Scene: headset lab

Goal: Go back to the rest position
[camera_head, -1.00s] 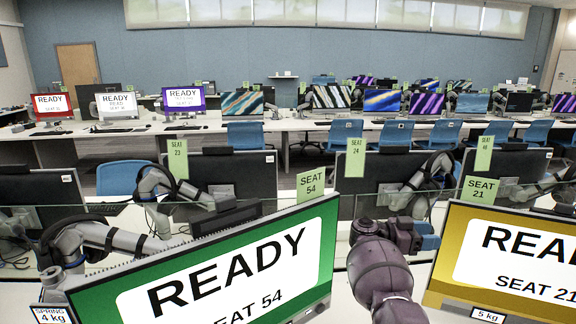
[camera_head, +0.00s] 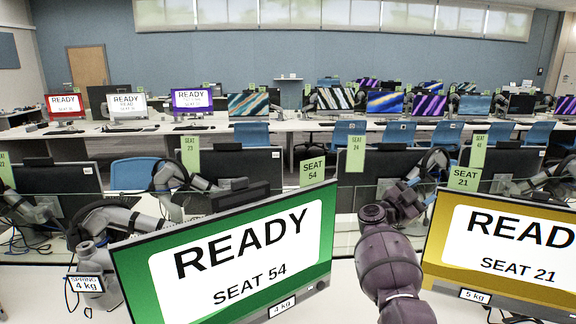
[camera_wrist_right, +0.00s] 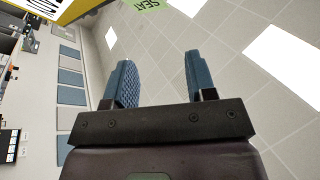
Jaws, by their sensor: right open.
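My right arm rises in purple at the lower middle of the head view, between a green-framed monitor (camera_head: 130,270) and a yellow-framed monitor (camera_head: 440,240). My right gripper (camera_wrist_right: 158,68) shows clearly in the right wrist view. Its two blue ridged fingers stand well apart with nothing between them. Ceiling tiles and lights fill the space beyond them, so the gripper points upward or away from the desks. In the head view the gripper end is small and partly merges with the dark desk equipment behind it. My left gripper is not in view.
The green monitor reads READY SEAT 54 and the yellow one READY SEAT 21. Green seat tags, such as the SEAT 54 tag (camera_head: 313,171), stand behind them. Grey monitor arms (camera_head: 95,225) and dark monitors (camera_head: 235,175) fill the row beyond. Blue chairs (camera_head: 134,173) stand farther back.

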